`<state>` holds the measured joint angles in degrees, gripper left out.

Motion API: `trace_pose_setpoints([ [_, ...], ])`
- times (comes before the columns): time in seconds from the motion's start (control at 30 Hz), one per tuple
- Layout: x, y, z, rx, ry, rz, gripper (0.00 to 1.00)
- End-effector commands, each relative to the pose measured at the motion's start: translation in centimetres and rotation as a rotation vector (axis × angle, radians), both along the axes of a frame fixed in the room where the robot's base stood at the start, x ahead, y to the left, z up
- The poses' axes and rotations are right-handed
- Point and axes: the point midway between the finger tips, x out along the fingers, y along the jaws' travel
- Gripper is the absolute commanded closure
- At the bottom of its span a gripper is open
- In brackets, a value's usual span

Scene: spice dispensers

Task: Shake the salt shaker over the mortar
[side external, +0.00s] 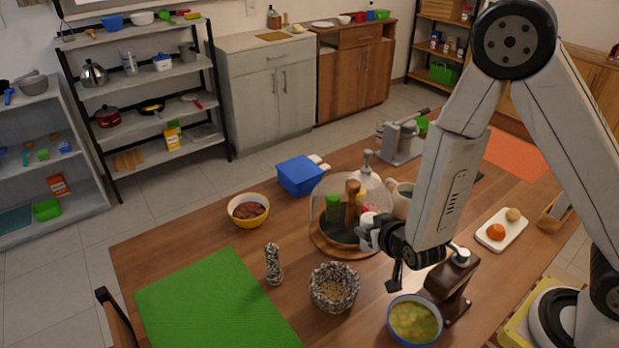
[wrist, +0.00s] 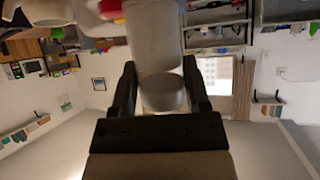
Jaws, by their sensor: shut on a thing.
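My gripper (side external: 378,236) is shut on a pale salt shaker (side external: 367,228), which sits sideways between the fingers. In the wrist view the black fingers (wrist: 161,92) press both sides of the smooth grey-white shaker (wrist: 158,50). The speckled stone mortar (side external: 334,304) stands on the table, lower and to the left of my gripper, with pale brown contents. The shaker appears above and behind the mortar in the side view, not directly over its mouth. Which end of the shaker has the holes cannot be told.
A glass dome (side external: 322,196) with bottles stands close behind the gripper. A speckled upright piece (side external: 273,264) stands left of the mortar. A soup bowl (side external: 415,322) and a brown dispenser (side external: 451,283) are to the right. A green mat (side external: 215,305) lies at left, a yellow bowl (side external: 248,219) behind.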

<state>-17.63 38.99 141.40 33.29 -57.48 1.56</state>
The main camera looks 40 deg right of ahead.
Motion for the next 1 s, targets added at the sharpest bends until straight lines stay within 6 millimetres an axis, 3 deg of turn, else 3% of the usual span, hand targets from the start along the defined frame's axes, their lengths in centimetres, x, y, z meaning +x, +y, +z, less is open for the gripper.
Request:
trace_pose_setpoints([
  [0.3, -0.1, 6.0, -0.9, 0.115, 0.167, 0.006, 1.00],
  [0.5, -0.6, 8.6, -1.0, 0.170, 0.236, 0.014, 1.00],
  [1.0, -0.8, 9.4, -1.2, 0.198, 0.277, 0.016, 1.00],
])
